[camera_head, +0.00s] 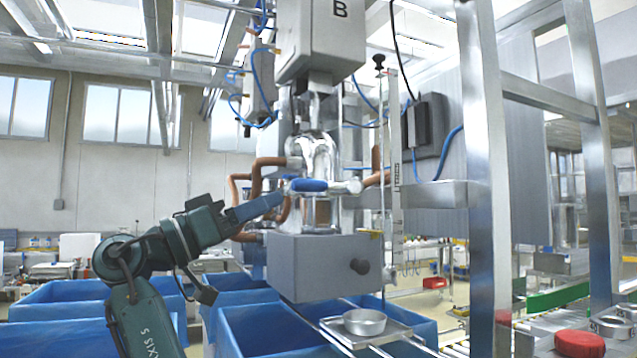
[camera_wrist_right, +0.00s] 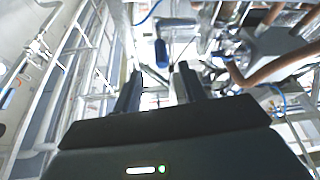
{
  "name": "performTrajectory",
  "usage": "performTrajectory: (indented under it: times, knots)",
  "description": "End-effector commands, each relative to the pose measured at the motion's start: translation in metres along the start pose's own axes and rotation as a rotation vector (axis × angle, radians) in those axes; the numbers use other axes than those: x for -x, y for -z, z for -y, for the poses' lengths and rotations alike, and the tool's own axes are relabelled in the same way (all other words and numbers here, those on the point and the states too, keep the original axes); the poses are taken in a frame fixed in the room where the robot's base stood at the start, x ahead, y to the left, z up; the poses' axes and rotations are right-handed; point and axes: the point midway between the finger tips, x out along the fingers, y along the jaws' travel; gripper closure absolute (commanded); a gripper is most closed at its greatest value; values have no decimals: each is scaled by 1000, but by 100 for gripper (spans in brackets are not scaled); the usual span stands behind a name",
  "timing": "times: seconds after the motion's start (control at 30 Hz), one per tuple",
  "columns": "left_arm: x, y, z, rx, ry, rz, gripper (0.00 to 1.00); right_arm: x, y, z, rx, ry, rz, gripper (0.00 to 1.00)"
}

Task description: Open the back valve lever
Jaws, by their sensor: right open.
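A lever with a blue grip (camera_head: 308,185) lies roughly level across the shiny metal valve body on the machine, under the grey box marked B. I cannot tell from the views whether it is the back lever. A blue grip also shows in the right wrist view (camera_wrist_right: 161,52), just beyond the fingertips and roughly between them. My right gripper (camera_head: 280,199) reaches up from the lower left. Its tips are close to the left end of the blue grip, and contact cannot be made out. In the wrist view the two dark fingers (camera_wrist_right: 158,72) are apart and empty. My left gripper is not in view.
Brown pipes (camera_head: 268,163) bend around the valve close to my fingers. A round metal pan (camera_head: 365,322) rests on a tray above blue bins (camera_head: 265,332). A steel post (camera_head: 484,170) stands at right.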

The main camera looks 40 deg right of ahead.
Motion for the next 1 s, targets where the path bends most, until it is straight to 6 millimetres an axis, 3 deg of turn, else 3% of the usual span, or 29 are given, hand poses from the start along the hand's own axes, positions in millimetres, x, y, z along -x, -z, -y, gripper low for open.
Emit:
performTrajectory:
  times: [0.3,0.5,0.7,1.0]
  knots:
    - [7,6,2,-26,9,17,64,-68,1,0,1,-2,2,59]
    - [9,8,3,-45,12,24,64,-100,1,0,1,0,1,59]
    - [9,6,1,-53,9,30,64,-113,0,0,1,0,0,59]
    - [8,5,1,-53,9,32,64,-114,-1,0,1,1,0,60]
